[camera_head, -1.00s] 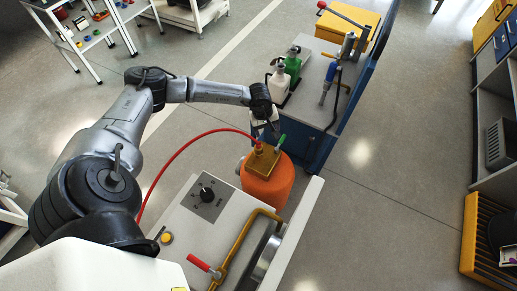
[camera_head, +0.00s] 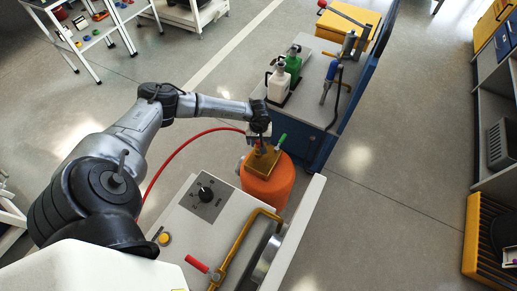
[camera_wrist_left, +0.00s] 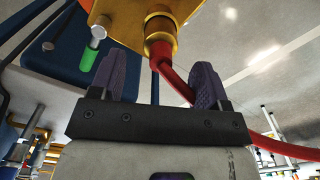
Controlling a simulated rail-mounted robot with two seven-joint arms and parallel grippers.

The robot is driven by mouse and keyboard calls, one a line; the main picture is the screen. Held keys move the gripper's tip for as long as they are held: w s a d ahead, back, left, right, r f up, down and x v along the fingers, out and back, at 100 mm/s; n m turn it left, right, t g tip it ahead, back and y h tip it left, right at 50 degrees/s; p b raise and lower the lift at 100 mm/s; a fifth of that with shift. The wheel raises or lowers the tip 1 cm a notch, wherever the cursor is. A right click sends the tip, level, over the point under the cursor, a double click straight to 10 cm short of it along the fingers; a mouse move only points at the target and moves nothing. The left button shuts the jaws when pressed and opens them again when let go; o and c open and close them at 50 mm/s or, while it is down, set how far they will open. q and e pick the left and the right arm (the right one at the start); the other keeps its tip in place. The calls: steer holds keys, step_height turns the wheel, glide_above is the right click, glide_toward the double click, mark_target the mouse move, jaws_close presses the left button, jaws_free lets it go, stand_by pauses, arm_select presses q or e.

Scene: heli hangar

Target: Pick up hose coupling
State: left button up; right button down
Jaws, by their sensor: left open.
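The brass hose coupling (camera_wrist_left: 160,40) joins the red hose (camera_wrist_left: 172,80) to a brass block (camera_wrist_left: 135,18). In the head view the block (camera_head: 263,161) sits on top of an orange cylinder (camera_head: 268,183), and my gripper mostly hides the coupling. My left gripper (camera_head: 260,138) is just above the block. In the left wrist view its purple fingers (camera_wrist_left: 153,75) are open and apart, with the red hose running between them. The coupling is at or just beyond the fingertips; I cannot tell whether they touch it. My right gripper is not in view.
A green-handled lever (camera_head: 282,140) stands close beside the gripper on the block. A white panel with a black knob (camera_head: 206,193) and yellow pipe (camera_head: 240,250) is in front. Open floor lies right.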

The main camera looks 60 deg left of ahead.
arm_select(q)
steer(key=shift+s+d+f+b, duration=0.1)
steer(key=shift+f+b, duration=0.25)
steer(key=shift+f, duration=0.95)
steer(key=shift+s+d+f+b, duration=0.1)
steer(key=shift+f+b, duration=0.2)
steer(key=shift+f, duration=1)
steer(key=shift+w, duration=0.1)
steer(key=shift+c, duration=0.4)
steer(key=c, duration=1)
steer(key=shift+r, duration=0.1)
